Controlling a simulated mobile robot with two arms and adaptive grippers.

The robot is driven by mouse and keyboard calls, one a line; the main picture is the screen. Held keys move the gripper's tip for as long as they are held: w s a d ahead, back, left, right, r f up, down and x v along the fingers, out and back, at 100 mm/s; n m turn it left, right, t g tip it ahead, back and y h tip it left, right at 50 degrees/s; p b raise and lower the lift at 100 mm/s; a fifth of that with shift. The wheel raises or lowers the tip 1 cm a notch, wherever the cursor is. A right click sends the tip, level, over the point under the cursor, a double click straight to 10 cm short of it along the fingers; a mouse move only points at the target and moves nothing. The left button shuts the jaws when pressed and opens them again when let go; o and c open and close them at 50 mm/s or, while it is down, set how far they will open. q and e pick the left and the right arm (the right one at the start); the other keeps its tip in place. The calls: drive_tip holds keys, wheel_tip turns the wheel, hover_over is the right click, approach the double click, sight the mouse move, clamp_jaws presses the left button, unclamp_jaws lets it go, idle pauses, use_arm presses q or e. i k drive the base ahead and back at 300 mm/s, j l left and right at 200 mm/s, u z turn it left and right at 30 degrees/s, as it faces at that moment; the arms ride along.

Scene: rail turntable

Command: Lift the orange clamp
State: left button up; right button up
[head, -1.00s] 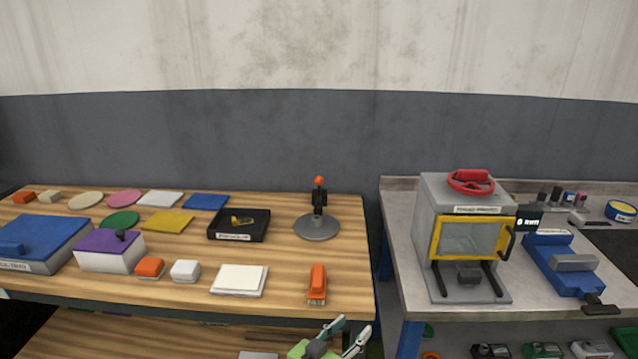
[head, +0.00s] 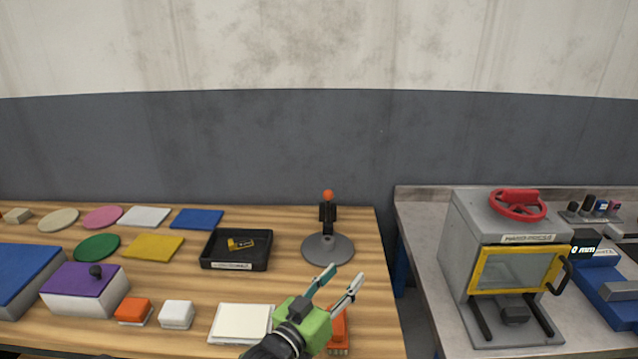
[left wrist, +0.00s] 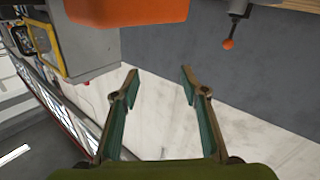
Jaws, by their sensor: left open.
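An orange, upright-looking piece (head: 338,326) stands near the table's front edge in the head view, partly hidden by my left gripper. I cannot tell for sure that it is the clamp. A large orange block (left wrist: 127,10) shows close at the top of the left wrist view, which looks upside down. Another candidate is a black stem with an orange ball (head: 328,195) on a round grey base (head: 328,252); the ball also shows in the left wrist view (left wrist: 228,43). My left gripper (head: 343,272) is open, with nothing between its fingers (left wrist: 161,73). My right gripper is not in view.
A black tray (head: 207,250) holding a yellow part stands left of the round base. A white pad (head: 240,323) lies left of my gripper. A grey press with a yellow-framed door (head: 470,225) stands on the right bench, across a gap.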

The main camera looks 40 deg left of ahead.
sight(328, 194)
drive_tip(key=i+j, duration=0.15)
drive_tip(key=j, duration=0.2)
drive_tip(key=i+j, duration=0.15)
drive_tip(key=j, duration=0.25)
drive_tip(key=i+j, duration=0.15)
drive_tip(key=j, duration=0.2)
